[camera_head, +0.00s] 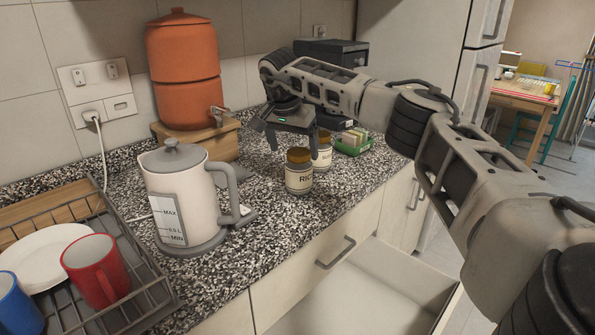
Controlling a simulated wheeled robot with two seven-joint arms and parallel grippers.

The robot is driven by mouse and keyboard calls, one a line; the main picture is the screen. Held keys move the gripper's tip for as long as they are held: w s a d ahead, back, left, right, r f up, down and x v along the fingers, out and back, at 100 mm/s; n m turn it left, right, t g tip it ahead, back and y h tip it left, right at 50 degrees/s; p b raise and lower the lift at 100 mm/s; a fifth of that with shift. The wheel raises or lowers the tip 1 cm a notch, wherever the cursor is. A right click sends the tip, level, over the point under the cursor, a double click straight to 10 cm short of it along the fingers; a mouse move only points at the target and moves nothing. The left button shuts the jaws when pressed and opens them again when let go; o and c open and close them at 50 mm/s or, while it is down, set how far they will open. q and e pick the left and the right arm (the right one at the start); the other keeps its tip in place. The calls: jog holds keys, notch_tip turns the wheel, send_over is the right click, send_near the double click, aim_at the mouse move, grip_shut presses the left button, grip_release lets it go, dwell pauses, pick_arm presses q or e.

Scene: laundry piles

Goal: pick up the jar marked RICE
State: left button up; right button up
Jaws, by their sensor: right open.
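A jar with a brown lid and a pale label (299,180) stands upright on the speckled counter (262,222). Its label shows letters starting "RI". A second, similar jar (323,158) stands close behind it to the right, partly hidden, and its label is hard to read. My right gripper (293,146) points down above and just behind the front jar. Its jaws are open, with one finger left of the jar lids and the other near the second jar. I cannot tell whether that finger touches a jar. My left gripper is out of view.
A white kettle (180,190) stands left of the jars. A terracotta dispenser (184,70) sits on a wooden stand behind. A green tray (352,145) is right of the jars. A dish rack (149,286) holds mugs and a plate. An open drawer (370,285) juts out below.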

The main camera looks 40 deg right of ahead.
aim_at(295, 156)
jog(key=x, duration=0.3)
jog(key=shift+w+d+p+x, duration=0.1)
jog(key=shift+d+p+x, duration=0.05)
jog(key=shift+x, duration=0.75)
jog(key=shift+w+d+p+x, duration=0.1)
jog(key=shift+p+x, duration=0.05)
jog(key=shift+x, duration=0.75)
jog(key=shift+w+d+p+x, duration=0.1)
jog(key=shift+d+p+x, duration=0.05)
jog(key=shift+x, duration=0.8)
jog(key=shift+r, duration=0.2)
jog(key=c, duration=1.2)
jog(key=shift+c, duration=1.2)
jog(key=shift+r, duration=0.1)
